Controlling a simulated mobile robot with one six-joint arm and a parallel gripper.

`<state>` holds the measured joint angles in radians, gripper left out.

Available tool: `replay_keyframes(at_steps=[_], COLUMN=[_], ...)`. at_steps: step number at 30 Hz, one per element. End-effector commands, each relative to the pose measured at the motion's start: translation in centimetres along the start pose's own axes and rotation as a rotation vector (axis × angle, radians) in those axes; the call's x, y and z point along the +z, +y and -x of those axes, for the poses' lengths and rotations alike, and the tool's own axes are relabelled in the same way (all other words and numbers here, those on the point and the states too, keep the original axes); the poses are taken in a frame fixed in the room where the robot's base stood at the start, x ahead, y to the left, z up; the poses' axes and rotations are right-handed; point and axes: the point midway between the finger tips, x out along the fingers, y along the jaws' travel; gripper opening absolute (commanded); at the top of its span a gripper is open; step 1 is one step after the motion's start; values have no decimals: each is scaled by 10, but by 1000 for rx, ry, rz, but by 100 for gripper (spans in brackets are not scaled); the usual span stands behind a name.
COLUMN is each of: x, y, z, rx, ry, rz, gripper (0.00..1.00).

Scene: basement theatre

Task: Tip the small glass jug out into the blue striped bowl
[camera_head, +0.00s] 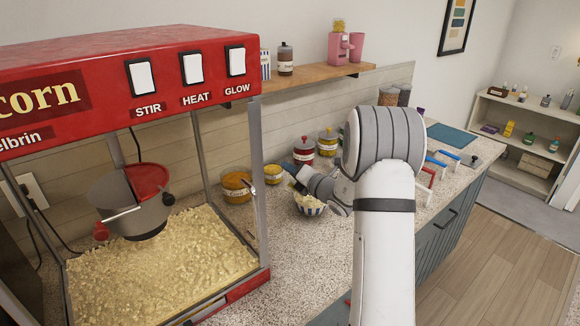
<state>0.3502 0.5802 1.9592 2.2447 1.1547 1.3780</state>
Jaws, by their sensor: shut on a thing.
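The blue striped bowl (309,209) stands on the speckled counter right of the popcorn machine, with pale popcorn-like pieces heaped in it. My white and grey arm reaches down from the front, and my gripper (294,183) is just above the bowl's back left rim. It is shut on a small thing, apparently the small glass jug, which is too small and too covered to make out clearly. I cannot tell the jug's tilt or whether anything is flowing from it. My wrist hides part of the bowl's right side.
The red popcorn machine (127,79) fills the left, with popcorn inside. Yellow tubs and jars (237,188), including a red jar (304,152), stand behind the bowl. A wooden shelf (315,75) hangs above. Counter in front is clear.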

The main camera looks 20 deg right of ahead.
Motion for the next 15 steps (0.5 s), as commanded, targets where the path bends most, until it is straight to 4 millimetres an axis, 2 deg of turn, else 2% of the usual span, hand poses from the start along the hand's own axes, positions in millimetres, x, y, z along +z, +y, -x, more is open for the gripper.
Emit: replay_keyframes(at_steps=[15], x=[11], y=[-2], z=[0], rx=[0], ry=[2], rz=[-158], gripper=[0])
